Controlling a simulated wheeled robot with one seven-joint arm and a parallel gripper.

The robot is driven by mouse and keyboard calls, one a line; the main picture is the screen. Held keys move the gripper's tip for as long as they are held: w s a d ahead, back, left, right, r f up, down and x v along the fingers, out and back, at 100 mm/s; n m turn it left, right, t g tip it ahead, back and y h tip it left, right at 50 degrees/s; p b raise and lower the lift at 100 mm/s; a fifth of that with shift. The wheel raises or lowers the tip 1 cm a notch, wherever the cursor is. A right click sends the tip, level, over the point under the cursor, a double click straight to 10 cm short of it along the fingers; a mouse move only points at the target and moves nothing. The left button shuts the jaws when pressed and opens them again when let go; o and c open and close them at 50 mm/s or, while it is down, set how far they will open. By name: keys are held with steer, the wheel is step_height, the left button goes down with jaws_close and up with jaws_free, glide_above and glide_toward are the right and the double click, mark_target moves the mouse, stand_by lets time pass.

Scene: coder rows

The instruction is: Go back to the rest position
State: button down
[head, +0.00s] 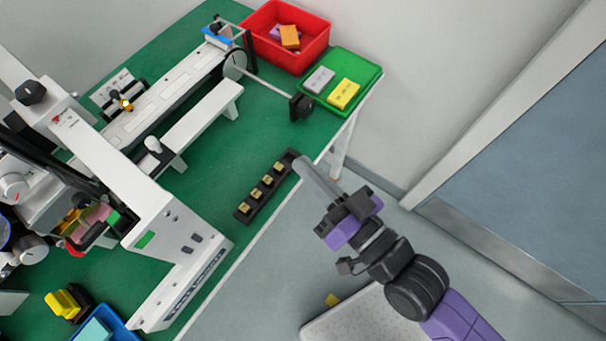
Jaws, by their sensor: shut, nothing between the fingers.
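My gripper (299,163) is at the end of my purple and black arm, at the right front edge of the green table (215,125). Its long grey fingers are together with nothing between them. The fingertips reach toward the far end of a black rack (247,206) that holds several small yellow blocks. I cannot tell from this view how high the fingertips are above the table or whether they touch the rack.
A white machine (165,225) with a rail fills the table's left. A red bin (310,52) and a green tray (370,77) with boxes stand at the back. A blue bin (122,329) is at front left.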

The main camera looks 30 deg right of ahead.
steer(key=shift+s, duration=0.2)
steer(key=s+d+n+g+h, duration=0.1)
steer(key=s+d, duration=0.2)
steer(key=s, duration=0.5)
steer(key=s+d+f+n+g+h, duration=0.1)
steer(key=s+d+g+h, duration=0.1)
steer(key=s, duration=0.7)
steer(key=shift+d+f+n+h, duration=0.2)
steer(key=shift+d+n+h, duration=0.1)
steer(key=shift+d, duration=0.45)
steer(key=shift+s+a, duration=0.1)
